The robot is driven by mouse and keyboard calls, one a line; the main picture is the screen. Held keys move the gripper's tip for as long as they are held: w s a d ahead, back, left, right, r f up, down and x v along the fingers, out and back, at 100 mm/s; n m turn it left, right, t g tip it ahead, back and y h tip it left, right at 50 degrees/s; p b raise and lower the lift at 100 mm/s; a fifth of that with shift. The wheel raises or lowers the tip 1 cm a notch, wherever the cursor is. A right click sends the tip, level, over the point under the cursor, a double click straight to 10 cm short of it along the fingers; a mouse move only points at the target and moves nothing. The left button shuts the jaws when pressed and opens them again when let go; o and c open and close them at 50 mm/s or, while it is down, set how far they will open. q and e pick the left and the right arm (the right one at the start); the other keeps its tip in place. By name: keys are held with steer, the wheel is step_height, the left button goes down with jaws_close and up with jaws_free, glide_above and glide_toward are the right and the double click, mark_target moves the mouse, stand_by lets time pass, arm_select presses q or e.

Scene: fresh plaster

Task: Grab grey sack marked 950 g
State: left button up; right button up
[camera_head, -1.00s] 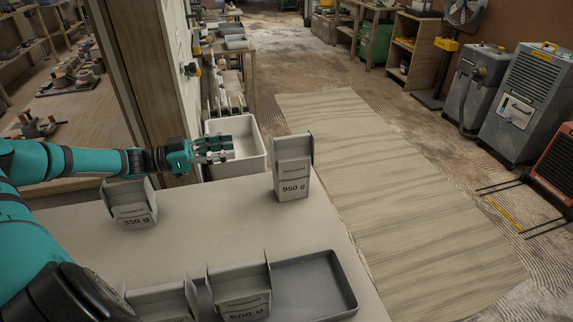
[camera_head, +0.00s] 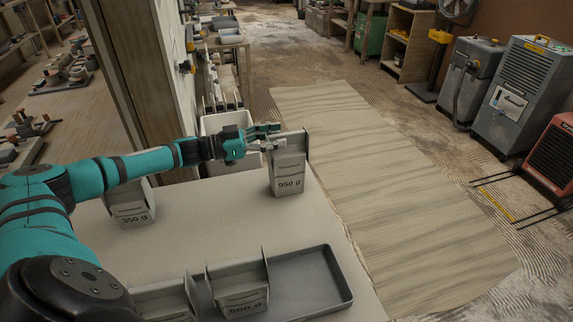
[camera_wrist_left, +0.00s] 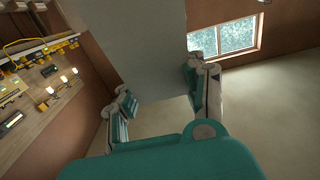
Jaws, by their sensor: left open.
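The grey sack marked 950 g (camera_head: 288,180) stands upright near the far right corner of the table (camera_head: 200,225). My left gripper (camera_head: 272,136) is open at the upper left part of this sack, its fingers reaching toward the sack's top. In the left wrist view the grey face of the sack (camera_wrist_left: 150,45) fills the upper middle, between and beyond the open fingers (camera_wrist_left: 160,95). I cannot tell whether the fingers touch it. My right gripper is not in view.
A sack marked 350 g (camera_head: 130,205) stands at the table's left, partly behind my left arm. A sack marked 500 g (camera_head: 238,285) stands in a dark tray (camera_head: 310,285) at the front, with another sack (camera_head: 165,300) beside it. A white bin (camera_head: 212,122) is behind the table.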

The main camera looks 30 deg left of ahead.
mark_target(287, 133)
arm_select(q)
steer(key=x, duration=0.3)
steer(key=shift+w+d, duration=0.2)
steer(key=shift+w, duration=0.15)
steer(key=shift+s, duration=0.1)
jaws_close()
steer(key=shift+a+r, duration=0.1)
steer(key=shift+r, duration=0.05)
